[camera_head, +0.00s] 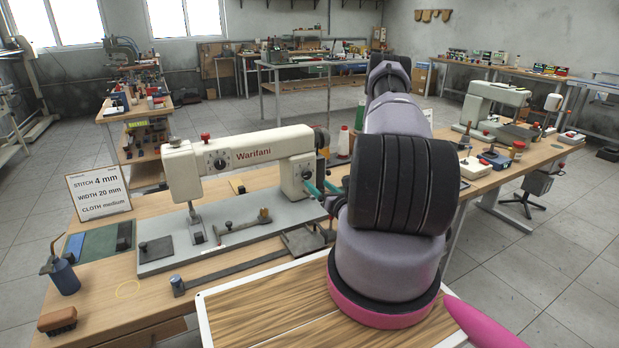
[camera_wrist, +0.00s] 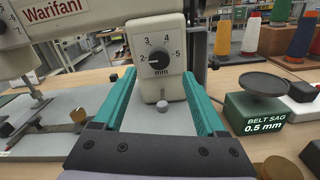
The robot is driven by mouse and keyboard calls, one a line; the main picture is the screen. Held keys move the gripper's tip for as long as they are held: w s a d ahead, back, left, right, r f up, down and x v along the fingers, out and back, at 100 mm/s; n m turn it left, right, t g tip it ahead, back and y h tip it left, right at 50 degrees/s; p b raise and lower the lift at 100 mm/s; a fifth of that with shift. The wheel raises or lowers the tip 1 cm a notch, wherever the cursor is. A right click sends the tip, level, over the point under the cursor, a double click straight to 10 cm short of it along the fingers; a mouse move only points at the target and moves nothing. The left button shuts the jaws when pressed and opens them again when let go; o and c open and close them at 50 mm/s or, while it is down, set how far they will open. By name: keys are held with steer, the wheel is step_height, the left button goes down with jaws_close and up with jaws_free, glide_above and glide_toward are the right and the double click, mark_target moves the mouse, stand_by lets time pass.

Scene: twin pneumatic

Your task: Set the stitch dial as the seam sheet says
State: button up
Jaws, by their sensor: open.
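The white Warifani sewing machine (camera_head: 240,158) stands on the bench. Its stitch dial (camera_wrist: 158,59) is a small black knob on the white post, marked 2, 3, 4, 5 and mm; its pale mark appears to point left, toward 2. The dial also shows in the head view (camera_head: 306,175). My gripper (camera_wrist: 160,75) is open, its two teal fingers reaching toward the dial from either side, with nothing held between them. Contact with the post cannot be told. The seam sheet (camera_head: 98,193) reads stitch 4 mm, width 20 mm, cloth medium.
A green block marked belt sag 0.5 mm (camera_wrist: 252,112) stands right of the post, with thread cones (camera_wrist: 282,35) behind. A second machine (camera_head: 500,95) stands on the right bench.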

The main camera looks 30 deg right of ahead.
mark_target(308, 175)
steer(key=w, duration=0.7)
steer(key=shift+w+a, duration=0.1)
steer(key=shift+a, duration=0.05)
jaws_close()
